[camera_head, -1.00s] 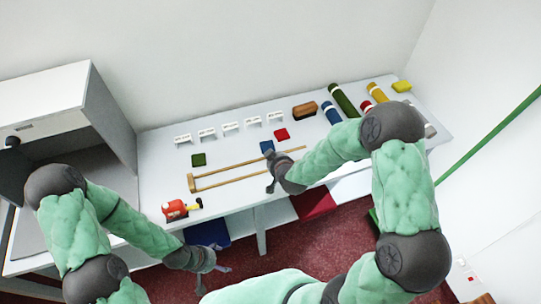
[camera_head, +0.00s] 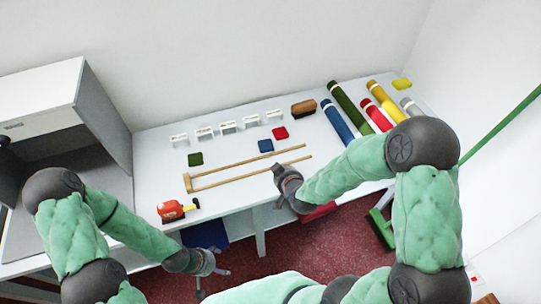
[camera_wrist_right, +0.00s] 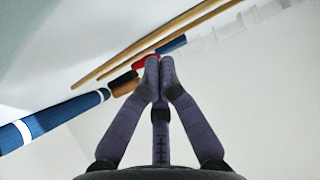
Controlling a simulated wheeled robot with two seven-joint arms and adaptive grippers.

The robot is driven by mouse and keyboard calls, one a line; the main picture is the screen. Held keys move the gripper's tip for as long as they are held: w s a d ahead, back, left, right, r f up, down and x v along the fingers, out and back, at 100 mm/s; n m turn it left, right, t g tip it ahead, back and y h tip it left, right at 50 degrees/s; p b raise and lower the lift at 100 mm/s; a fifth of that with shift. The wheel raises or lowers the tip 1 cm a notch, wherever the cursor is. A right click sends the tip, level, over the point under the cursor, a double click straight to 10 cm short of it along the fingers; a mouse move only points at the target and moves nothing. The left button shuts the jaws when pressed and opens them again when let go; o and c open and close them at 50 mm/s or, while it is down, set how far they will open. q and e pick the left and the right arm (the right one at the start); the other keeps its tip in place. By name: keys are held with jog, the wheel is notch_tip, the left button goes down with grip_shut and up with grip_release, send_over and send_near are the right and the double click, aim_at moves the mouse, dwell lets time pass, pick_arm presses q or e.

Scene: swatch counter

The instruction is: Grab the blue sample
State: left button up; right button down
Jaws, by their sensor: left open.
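The blue sample (camera_head: 265,146) is a small flat square lying on the white counter (camera_head: 232,202), between the green sample (camera_head: 195,159) and the red sample (camera_head: 280,132). In the right wrist view the blue sample (camera_wrist_right: 172,45) shows just past my fingertips, beside the red sample. My right gripper (camera_head: 275,169) is below and right of the blue sample in the head view, apart from it. In the right wrist view its fingers (camera_wrist_right: 159,62) meet at the tips with nothing seen between them. My left gripper (camera_head: 223,271) is open, low in front of the counter.
A wooden two-rail frame (camera_head: 187,183) lies in front of the samples. Several white label holders (camera_head: 227,128) and a brown block (camera_head: 303,108) stand behind. Coloured rolls (camera_head: 337,121) lie at right. A red tool (camera_head: 171,210) is near the front edge; a grey-white cabinet (camera_head: 50,100) stands left.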

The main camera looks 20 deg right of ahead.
aim_at(266, 147)
jog(key=shift+w+r, duration=0.15)
jog(key=shift+w, duration=0.65)
jog(key=w, duration=0.3)
jog(key=w+b, duration=0.1)
jog(key=w, duration=0.6)
jog(key=shift+w+a+b, duration=0.2)
jog(key=shift+a+b, duration=0.05)
jog(key=shift+b, duration=0.05)
jog(key=shift+w+f, duration=0.2)
jog(key=shift+f, duration=0.2)
jog(key=shift+s+f+b, duration=0.15)
jog(key=shift+f+b, duration=0.25)
jog(key=shift+b, duration=0.15)
